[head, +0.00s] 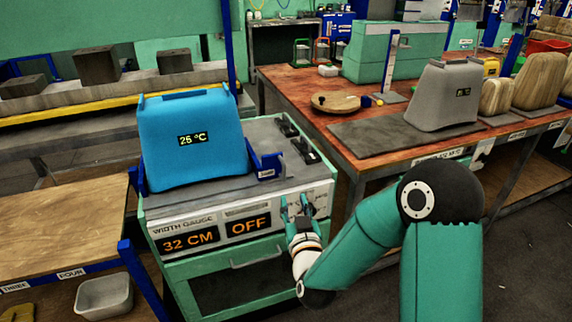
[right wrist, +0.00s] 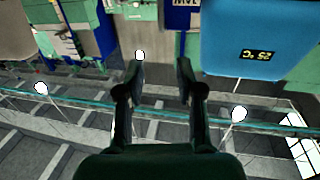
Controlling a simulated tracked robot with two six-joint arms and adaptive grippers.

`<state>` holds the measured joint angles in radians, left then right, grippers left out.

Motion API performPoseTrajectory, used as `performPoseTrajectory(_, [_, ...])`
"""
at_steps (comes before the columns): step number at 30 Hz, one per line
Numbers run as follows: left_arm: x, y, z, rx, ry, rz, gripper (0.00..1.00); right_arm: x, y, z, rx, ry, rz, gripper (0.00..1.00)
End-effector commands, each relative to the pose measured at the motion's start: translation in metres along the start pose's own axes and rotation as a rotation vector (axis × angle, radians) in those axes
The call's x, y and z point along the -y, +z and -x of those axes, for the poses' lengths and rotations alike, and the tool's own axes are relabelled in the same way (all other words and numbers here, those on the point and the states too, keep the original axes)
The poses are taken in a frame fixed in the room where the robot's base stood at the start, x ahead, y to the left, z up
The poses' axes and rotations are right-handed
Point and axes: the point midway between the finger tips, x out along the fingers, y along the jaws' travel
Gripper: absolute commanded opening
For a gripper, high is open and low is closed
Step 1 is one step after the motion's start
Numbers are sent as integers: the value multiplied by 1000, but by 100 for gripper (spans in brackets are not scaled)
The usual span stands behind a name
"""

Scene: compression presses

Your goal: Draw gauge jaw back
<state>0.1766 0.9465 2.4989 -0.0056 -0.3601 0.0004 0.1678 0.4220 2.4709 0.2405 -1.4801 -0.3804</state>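The width gauge (head: 240,208) is a green and grey bench unit reading "32 CM" and "OFF". A blue block (head: 190,150) showing "25 °C" stands on its top; it also shows in the right wrist view (right wrist: 240,30). The labelled blue gauge jaw (head: 268,165) stands at the block's right side. It shows at the top edge of the right wrist view (right wrist: 180,18), beyond the fingertips. My right gripper (head: 294,201) is open and empty in front of the gauge's right front panel, below and apart from the jaw; its fingers show in the right wrist view (right wrist: 160,70). My left gripper is out of view.
Black switches (head: 296,138) sit on the gauge top to the right of the jaw. A red-brown bench (head: 300,88) with a grey block (head: 445,95) stands behind to the right. A wooden table (head: 60,215) is at left, with a white tub (head: 104,297) below.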

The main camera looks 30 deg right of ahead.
Motion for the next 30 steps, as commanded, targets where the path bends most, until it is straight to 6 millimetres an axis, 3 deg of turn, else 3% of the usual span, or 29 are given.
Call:
performPoseTrajectory(19, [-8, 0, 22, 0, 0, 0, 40, 2, 2, -125, 5, -4, -1, 37])
performPoseTrajectory(24, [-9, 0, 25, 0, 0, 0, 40, 2, 3, -147, 6, -5, -2, 37])
performPoseTrajectory(30, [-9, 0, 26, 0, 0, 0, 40, 2, 4, -158, 7, -5, -2, 37])
